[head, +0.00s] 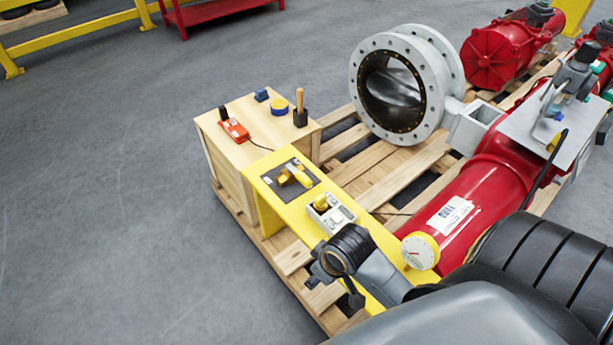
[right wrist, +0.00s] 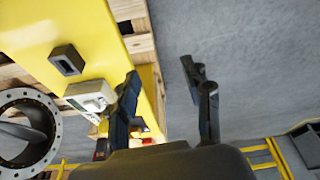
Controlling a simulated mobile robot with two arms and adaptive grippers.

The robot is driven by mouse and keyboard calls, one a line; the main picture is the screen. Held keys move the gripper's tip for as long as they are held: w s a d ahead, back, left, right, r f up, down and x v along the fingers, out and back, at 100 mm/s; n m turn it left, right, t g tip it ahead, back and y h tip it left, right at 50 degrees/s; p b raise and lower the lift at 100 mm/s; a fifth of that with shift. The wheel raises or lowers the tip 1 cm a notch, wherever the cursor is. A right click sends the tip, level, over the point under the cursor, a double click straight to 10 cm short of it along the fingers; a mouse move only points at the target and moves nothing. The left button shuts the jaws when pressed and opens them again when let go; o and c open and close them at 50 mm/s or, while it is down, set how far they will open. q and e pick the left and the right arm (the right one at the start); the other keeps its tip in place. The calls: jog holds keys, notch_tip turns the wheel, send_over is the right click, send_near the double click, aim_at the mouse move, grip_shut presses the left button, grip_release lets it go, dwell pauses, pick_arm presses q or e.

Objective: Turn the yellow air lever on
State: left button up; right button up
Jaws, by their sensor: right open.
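The yellow air lever (head: 294,175) sits on a dark plate (head: 272,180) on top of the yellow bracket (head: 262,167) in the head view. I cannot clearly make the lever out in the right wrist view. My right gripper (head: 335,284) is open and empty, beside the near end of the bracket and apart from the lever. In the right wrist view, my right gripper's (right wrist: 163,90) two dark fingers are spread, one in front of the bracket (right wrist: 85,28) and one over the floor. My left gripper is not in view.
A white-grey box with a yellow knob (head: 330,213) stands between lever and gripper. A gauge (head: 420,250) and red actuator cylinder (head: 470,205) lie to the right. A wooden crate (head: 229,168) carries an orange-red device (head: 234,130). Floor at left is clear.

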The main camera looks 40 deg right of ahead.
jog(key=w+d, duration=0.4)
jog(key=w, duration=0.2)
jog(key=m+t+y, duration=0.1)
jog(key=m+y, duration=0.1)
send_near(306, 177)
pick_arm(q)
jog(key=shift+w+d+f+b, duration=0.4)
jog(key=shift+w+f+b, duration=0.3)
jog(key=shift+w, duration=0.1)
pick_arm(e)
jog(key=x, duration=0.9)
jog(key=shift+w+f, duration=0.15)
jog(key=shift+f, duration=0.05)
grip_shut()
